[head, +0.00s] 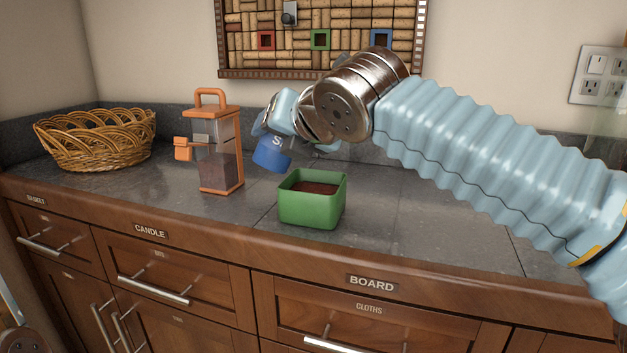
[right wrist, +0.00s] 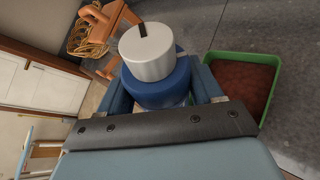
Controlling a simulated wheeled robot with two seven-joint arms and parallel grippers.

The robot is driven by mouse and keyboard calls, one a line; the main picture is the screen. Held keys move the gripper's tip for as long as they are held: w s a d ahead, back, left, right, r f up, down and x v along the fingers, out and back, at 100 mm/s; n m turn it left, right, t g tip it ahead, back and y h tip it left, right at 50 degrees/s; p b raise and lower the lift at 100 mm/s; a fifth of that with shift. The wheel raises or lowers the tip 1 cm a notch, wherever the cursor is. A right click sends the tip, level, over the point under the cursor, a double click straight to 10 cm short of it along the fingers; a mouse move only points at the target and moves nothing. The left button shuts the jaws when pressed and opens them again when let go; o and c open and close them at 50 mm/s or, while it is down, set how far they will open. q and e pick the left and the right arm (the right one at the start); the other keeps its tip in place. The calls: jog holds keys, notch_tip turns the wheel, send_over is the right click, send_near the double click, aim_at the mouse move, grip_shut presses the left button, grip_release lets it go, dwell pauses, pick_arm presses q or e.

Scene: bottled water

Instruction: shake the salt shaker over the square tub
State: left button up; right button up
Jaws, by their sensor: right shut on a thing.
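The salt shaker (head: 271,156) is blue with a white letter on its side. My right gripper (head: 284,128) is shut on it and holds it tilted above the counter, up and to the left of the tub in the head view. In the right wrist view the shaker (right wrist: 158,82) shows a whitish end with a black mark and a blue band between the fingers (right wrist: 160,100). The green square tub (head: 312,209) stands on the counter with dark reddish-brown contents; it also shows right of the shaker in the right wrist view (right wrist: 274,62).
An orange-framed dispenser with a clear container (head: 218,150) stands on the counter close left of the shaker. A wicker basket (head: 97,140) is farther left. A cork board (head: 320,45) hangs behind. The counter right of the tub (head: 430,235) is clear.

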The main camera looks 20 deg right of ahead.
jog(key=shift+w+d+m+y, duration=0.1)
jog(key=shift+d+m+y, duration=0.45)
jog(key=shift+m, duration=0.15)
jog(key=shift+a+m+y, duration=0.1)
jog(key=shift+m+y, duration=0.15)
jog(key=shift+m, duration=0.25)
jog(key=shift+f+m+y, duration=0.15)
jog(key=shift+m+y, duration=0.15)
jog(key=shift+a+f+m+y+b, duration=0.2)
jog(key=shift+f+m+y+b, duration=0.3)
jog(key=shift+m+b, duration=0.4)
jog(key=shift+a+f+m+y+b, duration=0.15)
jog(key=shift+f+m+y+b, duration=0.45)
jog(key=shift+b, duration=0.5)
dwell(4.5)
